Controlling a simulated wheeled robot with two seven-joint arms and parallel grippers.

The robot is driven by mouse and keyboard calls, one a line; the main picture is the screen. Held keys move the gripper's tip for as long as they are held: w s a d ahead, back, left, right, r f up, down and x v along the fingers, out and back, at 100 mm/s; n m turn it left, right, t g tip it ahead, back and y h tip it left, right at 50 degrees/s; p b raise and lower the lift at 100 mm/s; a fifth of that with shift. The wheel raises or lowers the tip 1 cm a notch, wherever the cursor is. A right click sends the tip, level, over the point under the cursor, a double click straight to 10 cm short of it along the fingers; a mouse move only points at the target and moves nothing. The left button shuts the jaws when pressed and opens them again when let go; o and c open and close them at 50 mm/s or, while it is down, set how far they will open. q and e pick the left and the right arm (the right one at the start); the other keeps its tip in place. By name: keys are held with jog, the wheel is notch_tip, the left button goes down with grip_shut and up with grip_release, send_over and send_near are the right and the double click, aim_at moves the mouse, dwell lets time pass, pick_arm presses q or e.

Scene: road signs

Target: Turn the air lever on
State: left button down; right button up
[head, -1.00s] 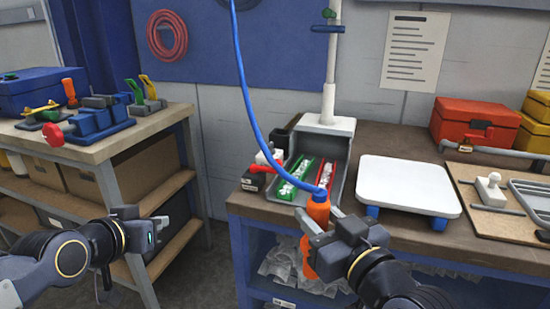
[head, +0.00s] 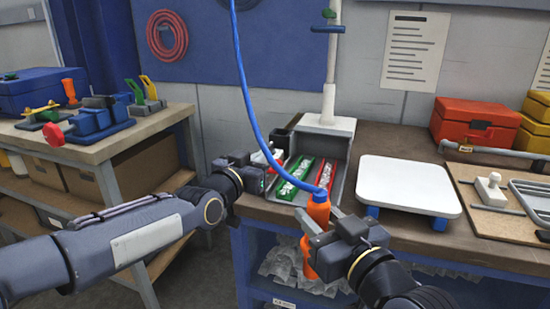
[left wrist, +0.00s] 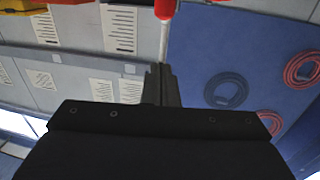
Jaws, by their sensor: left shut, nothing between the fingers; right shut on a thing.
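A small red-and-white part (head: 270,157), which may be the air lever, shows at the left end of the right bench. My left gripper (head: 262,168) reaches in beside it and hides the black block below. In the left wrist view my left fingers (left wrist: 162,84) are shut and empty, with a red piece (left wrist: 165,8) beyond their tips. I cannot tell whether they touch it. My right gripper (head: 322,222) is shut on an orange air tool (head: 319,210), held upright at the bench's front edge. A blue hose (head: 242,85) runs up from its top.
A grey tray with green and red strips (head: 343,165) and a white pole (head: 328,75) stand right of my left gripper. A white platform (head: 408,185) lies farther right. The left bench (head: 150,130) carries vises and tools. A floor gap separates the benches.

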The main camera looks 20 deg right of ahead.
aim_at(275, 163)
pick_arm(q)
jog(key=shift+w, duration=0.1)
jog(key=x, duration=0.9)
jog(key=shift+w+d+f, duration=0.15)
jog(key=shift+d+f, duration=0.05)
jog(key=shift+f, duration=0.2)
jog(key=shift+s+a+f, duration=0.4)
jog(key=shift+f, duration=0.2)
jog(key=shift+s+a+f, duration=0.35)
jog(key=shift+s+f, duration=0.05)
jog(key=shift+f, duration=0.2)
jog(key=shift+f, duration=0.1)
